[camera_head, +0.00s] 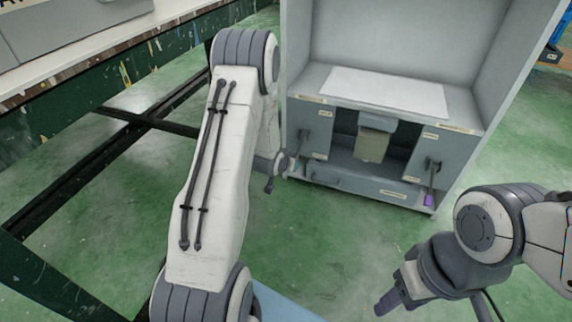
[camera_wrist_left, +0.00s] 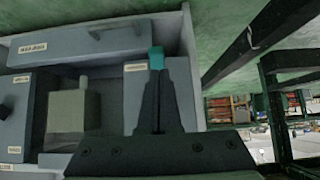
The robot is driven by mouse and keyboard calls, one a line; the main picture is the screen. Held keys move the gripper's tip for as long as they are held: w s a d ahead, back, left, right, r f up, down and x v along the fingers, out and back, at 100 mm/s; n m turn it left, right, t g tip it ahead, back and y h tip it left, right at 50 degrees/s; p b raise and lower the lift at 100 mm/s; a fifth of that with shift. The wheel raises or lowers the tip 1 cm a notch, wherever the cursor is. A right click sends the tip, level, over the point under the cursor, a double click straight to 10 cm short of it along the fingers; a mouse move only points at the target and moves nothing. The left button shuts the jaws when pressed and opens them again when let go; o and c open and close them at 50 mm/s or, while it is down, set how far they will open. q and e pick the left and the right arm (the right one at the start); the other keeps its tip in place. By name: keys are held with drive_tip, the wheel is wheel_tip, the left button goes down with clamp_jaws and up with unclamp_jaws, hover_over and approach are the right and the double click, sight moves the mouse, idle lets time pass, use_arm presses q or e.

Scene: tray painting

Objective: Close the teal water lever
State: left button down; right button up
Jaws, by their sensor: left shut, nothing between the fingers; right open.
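The teal lever grip (camera_wrist_left: 156,58) shows in the left wrist view, directly beyond the tips of my left gripper (camera_wrist_left: 158,80). That gripper is shut with nothing between its fingers. I cannot tell whether the tips touch the teal grip. In the head view only a small bit of teal (camera_head: 296,164) shows at the cabinet's left front, beside my left wrist; most of the lever is hidden. My right gripper (camera_head: 391,298) is open and empty, low at the right, well apart from the cabinet.
The grey cabinet (camera_head: 368,185) has a purple-tipped lever (camera_head: 428,199) at its right front and a drawer front (camera_head: 350,186) below. A beige container (camera_head: 371,145) stands in the central recess. A dark green table frame (camera_head: 60,110) is at the left. Green floor lies clear in front.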

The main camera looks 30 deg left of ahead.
use_arm(q)
drive_tip(key=shift+d+r, duration=0.1)
drive_tip(key=shift+d, duration=0.15)
drive_tip(key=shift+a+r+p, duration=0.1)
drive_tip(key=shift+r+p, duration=0.65)
drive_tip(key=shift+p, duration=0.05)
drive_tip(key=shift+r, duration=0.1)
drive_tip(key=s+d+r+p, duration=0.1)
drive_tip(key=s+r+p, duration=0.2)
drive_tip(key=s, duration=0.2)
drive_tip(key=s+r+p, duration=0.2)
drive_tip(key=s+p, duration=0.2)
drive_tip(key=s, duration=0.2)
drive_tip(key=shift+s+d+r, duration=0.3)
drive_tip(key=shift+d+r, duration=0.05)
drive_tip(key=shift+r, duration=0.05)
